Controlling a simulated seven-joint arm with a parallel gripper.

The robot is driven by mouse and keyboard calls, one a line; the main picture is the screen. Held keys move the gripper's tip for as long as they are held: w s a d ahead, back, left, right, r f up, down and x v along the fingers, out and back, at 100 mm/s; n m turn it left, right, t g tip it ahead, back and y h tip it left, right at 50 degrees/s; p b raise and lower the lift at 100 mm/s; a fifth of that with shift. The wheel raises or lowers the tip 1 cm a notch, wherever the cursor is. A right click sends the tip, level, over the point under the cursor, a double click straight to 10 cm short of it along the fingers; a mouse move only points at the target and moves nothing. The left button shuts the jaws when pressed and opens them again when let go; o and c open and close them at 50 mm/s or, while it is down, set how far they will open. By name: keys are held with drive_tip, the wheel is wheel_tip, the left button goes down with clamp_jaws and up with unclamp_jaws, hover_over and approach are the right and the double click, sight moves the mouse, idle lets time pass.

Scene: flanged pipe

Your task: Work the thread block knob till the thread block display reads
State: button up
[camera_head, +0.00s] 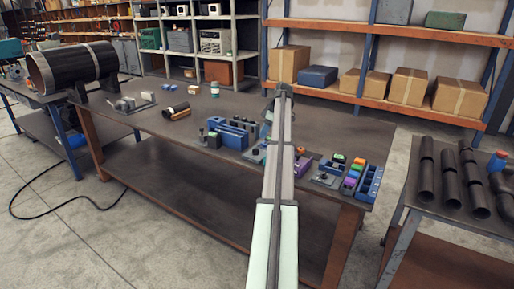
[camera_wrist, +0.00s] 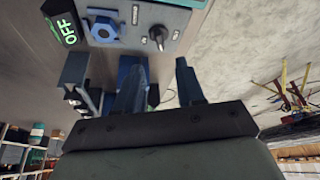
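In the wrist view, a grey panel (camera_wrist: 130,15) shows upside down or tilted at the top. It carries a small dark knob (camera_wrist: 157,37) with a pointed lever, a blue hexagonal nut (camera_wrist: 102,29) and a green-lit display (camera_wrist: 66,30) reading OFF. My gripper (camera_wrist: 159,68) is open, its two dark fingers apart with nothing between them. The fingertips are short of the knob in the picture and do not appear to touch it. In the head view my arm hides this spot, and I cannot make out the fingers.
The brown workbench (camera_head: 180,150) holds blue fixtures (camera_head: 235,133) left of my arm and a grey plate with a dark knob (camera_head: 327,178) to its right. Beside that plate stand coloured blocks (camera_head: 353,174) and a blue bin (camera_head: 370,184). A large dark pipe (camera_head: 75,66) lies far left.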

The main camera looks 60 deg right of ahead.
sight(256, 151)
drive_tip(key=x, duration=0.9)
drive_tip(key=shift+w+f, duration=0.1)
drive_tip(key=shift+f, duration=0.05)
clamp_jaws()
